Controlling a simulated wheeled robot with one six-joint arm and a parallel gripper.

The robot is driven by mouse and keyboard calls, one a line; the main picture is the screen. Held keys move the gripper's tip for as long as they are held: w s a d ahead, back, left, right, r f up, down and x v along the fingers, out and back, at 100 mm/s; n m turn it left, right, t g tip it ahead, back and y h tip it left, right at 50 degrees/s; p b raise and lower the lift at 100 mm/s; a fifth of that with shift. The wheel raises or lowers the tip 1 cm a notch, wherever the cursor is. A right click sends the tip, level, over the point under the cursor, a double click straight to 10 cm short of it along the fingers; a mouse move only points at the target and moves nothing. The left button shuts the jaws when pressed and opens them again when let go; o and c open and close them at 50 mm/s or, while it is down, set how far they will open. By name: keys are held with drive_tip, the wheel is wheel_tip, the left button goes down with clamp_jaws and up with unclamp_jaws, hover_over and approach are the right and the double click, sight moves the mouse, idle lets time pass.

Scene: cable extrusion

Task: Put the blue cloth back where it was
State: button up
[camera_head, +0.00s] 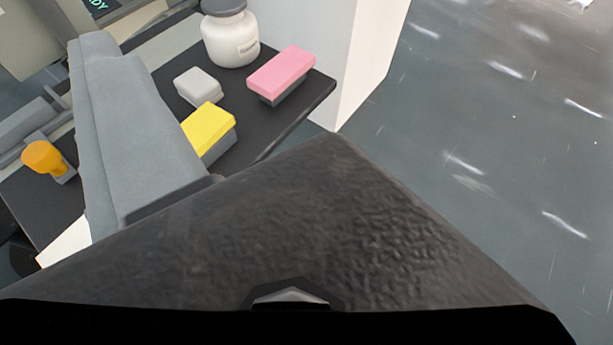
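No clearly blue cloth shows in the head camera view. A long grey-blue shape (135,125) with soft-looking edges lies across the left side, over the dark table; I cannot tell whether it is cloth or a hard part. A large dark, textured body (320,225) fills the lower middle of the view, close to the camera, and seems to be part of my own arm end. It hides what lies below and behind it. I cannot make out gripper fingertips or anything held between them.
The dark table (310,98) holds a white jar (231,40) with a grey lid, a pink-topped block (281,70), a white-grey block (197,86) and a yellow-topped block (208,128). An orange knob (43,156) stands at left. A white pillar (365,60) stands right of the table; open floor (500,130) lies beyond.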

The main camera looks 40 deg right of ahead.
drive_tip(key=s, duration=0.1)
drive_tip(key=s+t, duration=0.1)
drive_tip(key=s+n, duration=0.1)
drive_tip(key=shift+d+r, duration=0.25)
